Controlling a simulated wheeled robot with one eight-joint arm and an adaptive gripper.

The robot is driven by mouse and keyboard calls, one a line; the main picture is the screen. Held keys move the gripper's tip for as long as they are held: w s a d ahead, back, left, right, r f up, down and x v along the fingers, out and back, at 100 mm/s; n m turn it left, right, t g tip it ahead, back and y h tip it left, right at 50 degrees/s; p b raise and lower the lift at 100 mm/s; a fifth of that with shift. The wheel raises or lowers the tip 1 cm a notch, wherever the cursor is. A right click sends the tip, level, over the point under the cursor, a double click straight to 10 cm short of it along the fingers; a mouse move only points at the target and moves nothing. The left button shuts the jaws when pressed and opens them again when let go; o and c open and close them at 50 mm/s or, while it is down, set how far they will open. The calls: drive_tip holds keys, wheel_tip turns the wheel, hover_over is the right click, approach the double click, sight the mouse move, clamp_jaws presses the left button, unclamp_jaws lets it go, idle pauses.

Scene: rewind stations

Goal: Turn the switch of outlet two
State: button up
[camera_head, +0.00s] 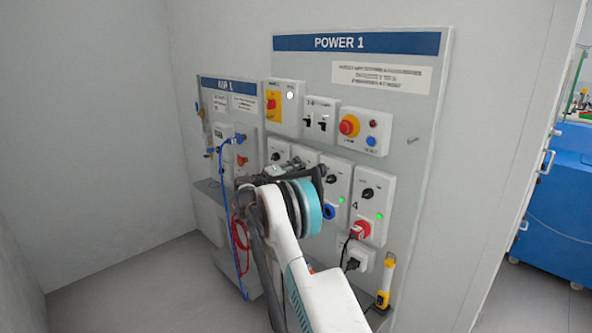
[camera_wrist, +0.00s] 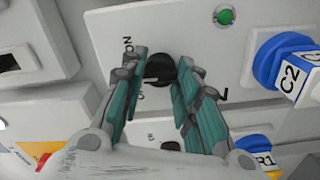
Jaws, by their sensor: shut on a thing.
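In the wrist view, a round black switch knob (camera_wrist: 160,70) sits on a pale outlet box (camera_wrist: 110,22) with "ON" lettering beside it. The two teal-padded fingers of my gripper (camera_wrist: 162,88) are shut on this knob, one on each side. A green lamp (camera_wrist: 224,16) and a blue socket with a "C2" tag (camera_wrist: 288,80) are on the same box. In the head view, my gripper (camera_head: 293,164) is at the second outlet box (camera_head: 306,154) from the left. My gripper and arm hide its knob and most of its front there.
Neighbouring outlets have black knobs (camera_head: 367,193), and the fourth has a red plug (camera_head: 359,229). Above are a red emergency button (camera_head: 349,125) and a red-yellow switch (camera_head: 271,104). A blue hose (camera_head: 226,183) hangs left. A blue cabinet (camera_head: 566,183) stands right.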

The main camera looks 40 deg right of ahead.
drive_tip(key=shift+n, duration=4.6)
drive_tip(key=o, duration=1.1)
drive_tip(key=shift+c, duration=0.2)
drive_tip(key=a, duration=1.2)
drive_tip(key=shift+s, duration=0.45)
